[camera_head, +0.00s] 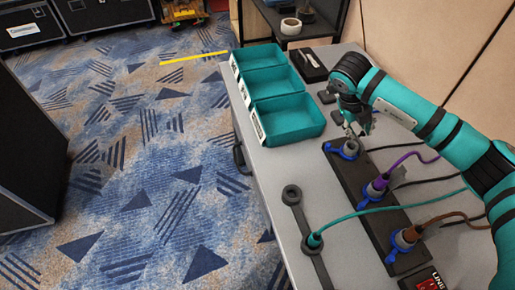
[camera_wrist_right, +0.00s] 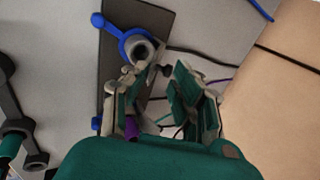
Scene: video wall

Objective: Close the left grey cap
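The black connector strip (camera_head: 372,205) runs along the right part of the table. At its far end is a socket with a grey round top (camera_head: 350,147) and a blue collar. In the right wrist view the grey ring (camera_wrist_right: 141,50) shows a dark opening, with a blue strap (camera_wrist_right: 112,30) reaching up left. My right gripper (camera_head: 357,126) is just above and beyond this far socket. In the wrist view the right gripper (camera_wrist_right: 160,82) is open, its green-padded fingers apart and nothing seen between them. The fingertips are close beside the grey ring; contact cannot be told. My left gripper is out of view.
A purple-cable plug (camera_head: 377,187) and a brown-cable plug (camera_head: 405,238) stand along the strip. A teal cable ends at a dark grey link (camera_head: 293,196) on the table. Teal bins (camera_head: 288,118) line the left edge. A wall is at right.

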